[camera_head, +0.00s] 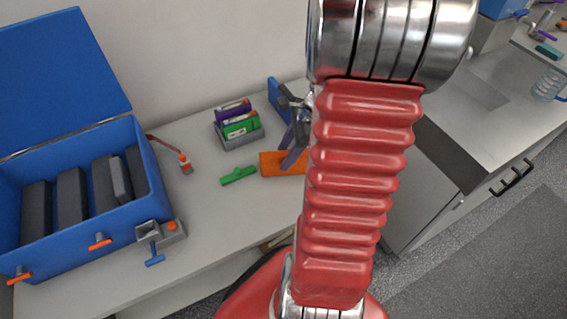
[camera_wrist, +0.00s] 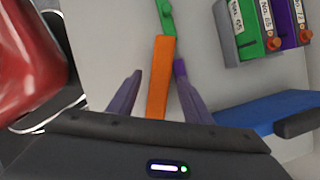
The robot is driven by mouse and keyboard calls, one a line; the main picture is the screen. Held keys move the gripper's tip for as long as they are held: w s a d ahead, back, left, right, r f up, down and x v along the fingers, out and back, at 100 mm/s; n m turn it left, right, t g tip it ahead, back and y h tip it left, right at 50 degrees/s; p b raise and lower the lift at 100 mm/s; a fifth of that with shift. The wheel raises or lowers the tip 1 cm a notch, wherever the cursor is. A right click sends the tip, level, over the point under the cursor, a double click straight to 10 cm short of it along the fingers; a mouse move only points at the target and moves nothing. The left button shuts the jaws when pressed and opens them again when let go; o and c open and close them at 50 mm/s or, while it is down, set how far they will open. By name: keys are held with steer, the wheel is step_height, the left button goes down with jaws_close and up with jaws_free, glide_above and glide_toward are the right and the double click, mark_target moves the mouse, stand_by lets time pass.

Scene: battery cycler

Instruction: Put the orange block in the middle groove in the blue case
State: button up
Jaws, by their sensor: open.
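The orange block (camera_head: 271,164) lies on the grey bench, partly hidden behind my arm in the head view. In the wrist view the orange block (camera_wrist: 160,75) stretches lengthwise between the two purple fingers of my gripper (camera_wrist: 158,70). The fingers are apart, one on each side of it, with a gap on the left and little visible gap on the right. In the head view my gripper (camera_head: 296,145) is half hidden by my arm. The blue case (camera_head: 60,250) stands open at the left, lid raised, with several dark upright ribs inside and grooves between them.
A green piece (camera_head: 239,175) lies beside the block's end. A grey holder (camera_head: 249,135) with purple and green labelled packs stands behind it. A blue object (camera_wrist: 268,108) lies near my gripper. A grey clamp (camera_head: 172,232) and an orange-tipped tool (camera_head: 185,162) are near the case.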

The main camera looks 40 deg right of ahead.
steer(key=shift+x, duration=0.75)
steer(key=shift+f, duration=0.25)
stand_by(0.4)
steer(key=shift+c, duration=0.6)
jaws_close()
steer(key=shift+r, duration=0.1)
step_height(320, 180, up, 10)
steer(key=shift+r, duration=0.15)
stand_by(0.4)
steer(key=shift+s, duration=0.2)
stand_by(0.6)
